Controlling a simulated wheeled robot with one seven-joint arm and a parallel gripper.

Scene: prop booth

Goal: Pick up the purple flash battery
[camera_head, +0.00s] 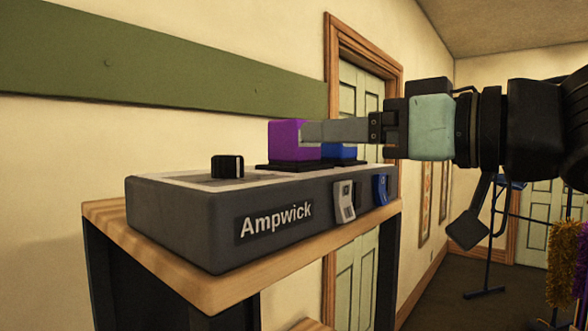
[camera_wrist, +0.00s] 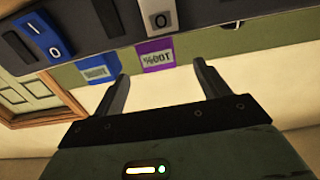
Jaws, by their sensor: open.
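The purple flash battery (camera_head: 287,140) stands upright in a dark slot on top of the grey Ampwick charger (camera_head: 160,215). My gripper (camera_head: 304,133) reaches in from the right, level with the battery, and its near finger overlaps the battery's right part. In the wrist view, the purple battery (camera_wrist: 156,55) shows between the two fingertips of my open gripper (camera_wrist: 161,70), with a gap on each side. I cannot tell whether a finger touches it. A blue battery (camera_head: 338,153) stands just right of the purple one, partly hidden by my finger; in the wrist view it lies outside the left finger (camera_wrist: 97,68).
The charger sits on a wooden-topped stand (camera_head: 240,265). A black knob (camera_head: 228,166) rises at its left, and a white switch (camera_head: 344,201) and a blue switch (camera_head: 380,190) are on its front. A wall with a green band (camera_head: 170,72) is behind.

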